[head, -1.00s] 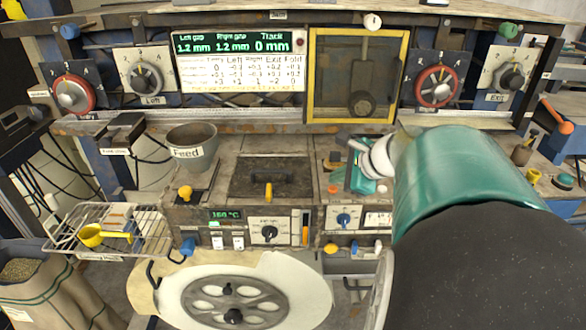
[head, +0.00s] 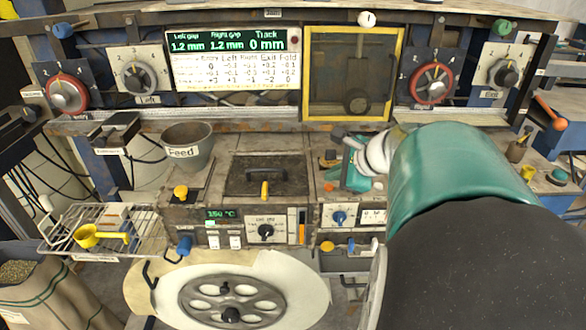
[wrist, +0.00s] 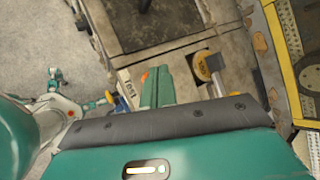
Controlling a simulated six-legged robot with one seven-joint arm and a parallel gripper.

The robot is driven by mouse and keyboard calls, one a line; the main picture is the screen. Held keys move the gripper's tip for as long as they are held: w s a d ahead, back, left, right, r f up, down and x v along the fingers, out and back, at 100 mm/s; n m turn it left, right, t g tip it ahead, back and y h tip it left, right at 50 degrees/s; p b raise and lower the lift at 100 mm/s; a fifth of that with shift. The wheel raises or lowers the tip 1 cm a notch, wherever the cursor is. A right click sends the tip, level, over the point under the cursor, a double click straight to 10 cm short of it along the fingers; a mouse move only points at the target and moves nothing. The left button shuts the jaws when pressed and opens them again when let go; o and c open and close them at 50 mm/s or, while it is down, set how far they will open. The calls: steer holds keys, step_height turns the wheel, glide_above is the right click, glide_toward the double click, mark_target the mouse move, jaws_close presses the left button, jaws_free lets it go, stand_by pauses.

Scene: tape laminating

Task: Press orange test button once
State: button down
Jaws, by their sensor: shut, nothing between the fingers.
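The orange test button (head: 328,187) is a small round cap on the bench top, right of the dark centre plate. In the wrist view the orange button (wrist: 145,76) shows beside a "Test" label (wrist: 126,86), partly hidden by my fingers. My gripper (head: 350,178) is teal and sits just right of the button in the head view. In the wrist view my gripper (wrist: 160,75) is shut and empty, its tips close to the button. I cannot tell whether they touch it.
A yellow-topped knob (wrist: 205,66) stands right of my fingers in the wrist view. A grey Feed cup (head: 188,146), a wire rack (head: 75,222) and a yellow-framed window (head: 393,80) surround the bench. A blue knob (head: 339,217) sits on the front panel below the button.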

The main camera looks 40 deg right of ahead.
steer(key=shift+f, duration=0.1)
stand_by(0.7)
steer(key=shift+f, duration=0.35)
steer(key=shift+f, duration=0.55)
stand_by(0.7)
steer(key=shift+r, duration=1)
steer(key=shift+r, duration=2.5)
